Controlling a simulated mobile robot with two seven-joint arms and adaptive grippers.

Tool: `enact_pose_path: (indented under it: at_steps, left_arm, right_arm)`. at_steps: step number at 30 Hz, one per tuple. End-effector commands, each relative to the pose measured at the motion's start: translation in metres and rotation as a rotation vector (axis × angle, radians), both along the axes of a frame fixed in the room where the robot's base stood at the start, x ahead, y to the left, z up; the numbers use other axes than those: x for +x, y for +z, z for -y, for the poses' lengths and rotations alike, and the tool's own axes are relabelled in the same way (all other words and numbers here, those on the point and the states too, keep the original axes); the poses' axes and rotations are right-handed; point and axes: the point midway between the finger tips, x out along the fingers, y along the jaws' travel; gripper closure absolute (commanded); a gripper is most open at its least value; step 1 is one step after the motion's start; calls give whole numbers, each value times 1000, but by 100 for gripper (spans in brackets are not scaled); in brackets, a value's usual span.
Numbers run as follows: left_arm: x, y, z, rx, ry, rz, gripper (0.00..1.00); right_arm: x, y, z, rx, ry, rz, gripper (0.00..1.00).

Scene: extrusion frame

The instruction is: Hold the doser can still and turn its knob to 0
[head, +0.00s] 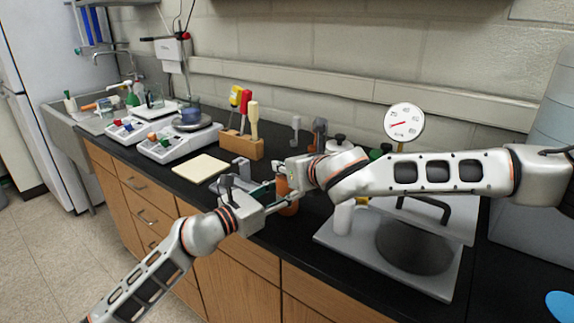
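An orange-brown upright cylinder (287,207), which looks like the doser can, stands near the counter's front edge, largely covered by my grippers. My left gripper (282,193) reaches in from the left at the can's side. Its fingers are parted around the can, but I cannot tell whether both touch it. My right gripper (279,174) comes in from the right at the can's top, and its fingertips are too small and overlapped to read. The knob is hidden there. A round white dial (404,122) with a red pointer stands behind my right arm; its figures are too small to read.
A cream board (201,168), a wooden block of screwdrivers (243,146) and scales (178,142) stand to the left. A large pale container (540,225) stands far right.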

Motion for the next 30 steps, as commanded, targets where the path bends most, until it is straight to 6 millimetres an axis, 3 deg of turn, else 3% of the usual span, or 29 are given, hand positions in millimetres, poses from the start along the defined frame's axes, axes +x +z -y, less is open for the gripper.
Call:
enact_pose_path:
  at_steps: [6, 7, 9, 22, 30]
  left_arm:
    - [0, 0, 0, -1, 0, -2, 87]
    - [0, 0, 0, -1, 0, -2, 87]
    - [0, 0, 0, -1, 0, -2, 87]
    - [0, 0, 0, 0, 0, -1, 87]
    - [0, 0, 0, 0, 0, -1, 87]
  right_arm:
    - [0, -2, 0, -1, -1, -2, 99]
    - [0, -2, 0, -1, -1, -2, 75]
    - [0, -1, 0, -1, -1, -2, 59]
    - [-4, 2, 2, 0, -1, 0, 59]
    - [-42, 20, 20, 2, 1, 0, 59]
